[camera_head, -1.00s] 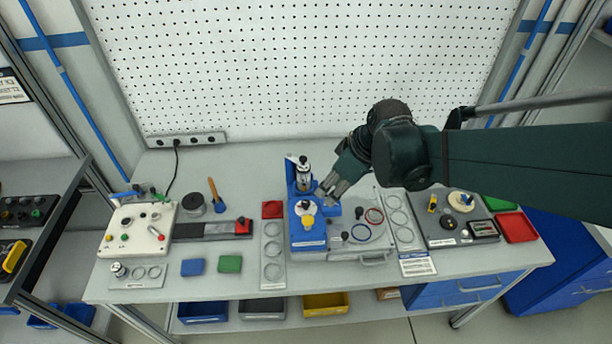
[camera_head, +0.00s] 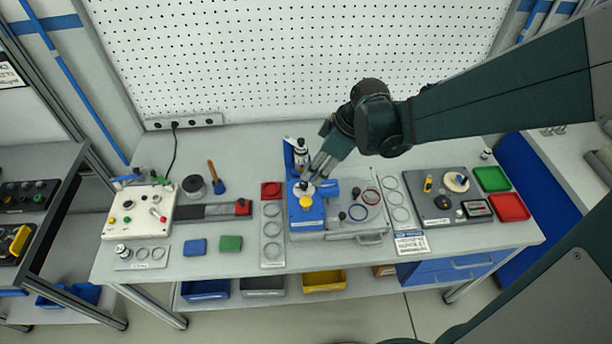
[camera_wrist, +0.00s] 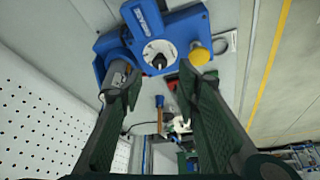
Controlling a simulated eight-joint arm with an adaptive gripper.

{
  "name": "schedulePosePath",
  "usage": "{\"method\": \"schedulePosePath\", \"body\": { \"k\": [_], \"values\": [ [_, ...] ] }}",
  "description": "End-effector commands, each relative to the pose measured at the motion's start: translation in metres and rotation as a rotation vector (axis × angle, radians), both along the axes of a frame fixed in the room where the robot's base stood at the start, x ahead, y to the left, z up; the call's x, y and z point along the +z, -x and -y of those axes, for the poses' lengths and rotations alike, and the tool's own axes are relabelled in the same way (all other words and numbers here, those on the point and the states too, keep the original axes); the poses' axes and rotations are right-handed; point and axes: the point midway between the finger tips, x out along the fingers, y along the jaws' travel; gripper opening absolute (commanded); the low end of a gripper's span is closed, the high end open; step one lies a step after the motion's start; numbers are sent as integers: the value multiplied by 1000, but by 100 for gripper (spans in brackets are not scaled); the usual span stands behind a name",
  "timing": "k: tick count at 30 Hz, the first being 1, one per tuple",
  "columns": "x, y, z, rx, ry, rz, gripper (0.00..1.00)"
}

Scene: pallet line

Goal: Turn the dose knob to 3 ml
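The blue dispenser (camera_head: 311,218) stands on the bench, with a white dial face on top. In the wrist view the dial face (camera_wrist: 150,52) has a small dark dose knob (camera_wrist: 159,61) at its middle; I cannot read the dial marks. A yellow button (camera_wrist: 200,55) sits beside the dial, and it also shows in the head view (camera_head: 306,202). My gripper (camera_head: 314,177) is just above and behind the dial. In the wrist view my gripper (camera_wrist: 158,88) is open and empty, its fingers apart; whether they touch the knob I cannot tell.
A clear bottle (camera_head: 301,152) stands in the dispenser's upright back part, close to my gripper. A grey plate with a handle (camera_head: 369,239) and rings lies to the right. A ring strip (camera_head: 272,247) lies to the left. The bench front is fairly clear.

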Motion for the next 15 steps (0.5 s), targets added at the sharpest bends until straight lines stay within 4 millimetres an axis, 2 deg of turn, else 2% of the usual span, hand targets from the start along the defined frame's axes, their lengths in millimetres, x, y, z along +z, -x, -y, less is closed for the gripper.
{"method": "schedulePosePath", "body": {
  "k": [8,15],
  "values": [
    [-3,-1,-1,0,0,0,32],
    [-16,-3,-6,1,0,0,32]
  ]
}}
